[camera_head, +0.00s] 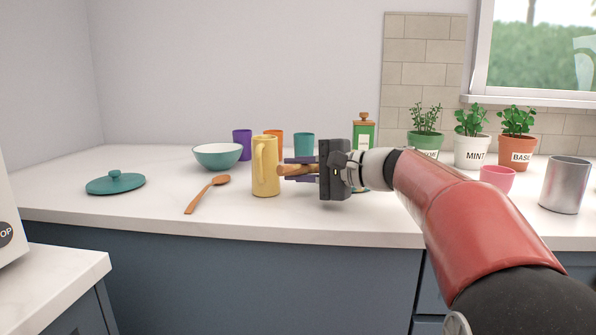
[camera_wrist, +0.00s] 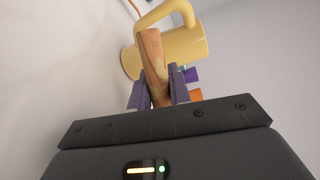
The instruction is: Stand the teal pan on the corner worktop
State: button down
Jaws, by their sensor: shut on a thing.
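My gripper (camera_head: 290,169) is above the worktop (camera_head: 330,222), shut on a brown wooden piece (camera_wrist: 152,60) like a handle or stick. The wooden piece reaches toward the yellow jug (camera_head: 266,180) and ends close to it; I cannot tell if they touch. No teal pan is plainly in view. A flat teal lid with a knob (camera_head: 115,184) lies on the worktop at left. A teal bowl with a pale inside (camera_head: 218,157) stands behind. The yellow jug also shows in the wrist view (camera_wrist: 184,45), just past the fingers.
A wooden spoon (camera_head: 208,193) lies left of the jug. Purple (camera_head: 242,144), orange (camera_head: 273,143) and teal (camera_head: 303,145) cups stand behind. Herb pots, a pink cup (camera_head: 497,178) and a grey metal canister (camera_head: 565,184) stand right. The worktop's left front is mostly clear.

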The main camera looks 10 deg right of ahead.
jog(key=shift+f, duration=0.15)
jog(key=c, duration=1.3)
grip_release()
jog(key=shift+r, duration=0.2)
jog(key=b+v, duration=0.1)
jog(key=v, duration=1.1)
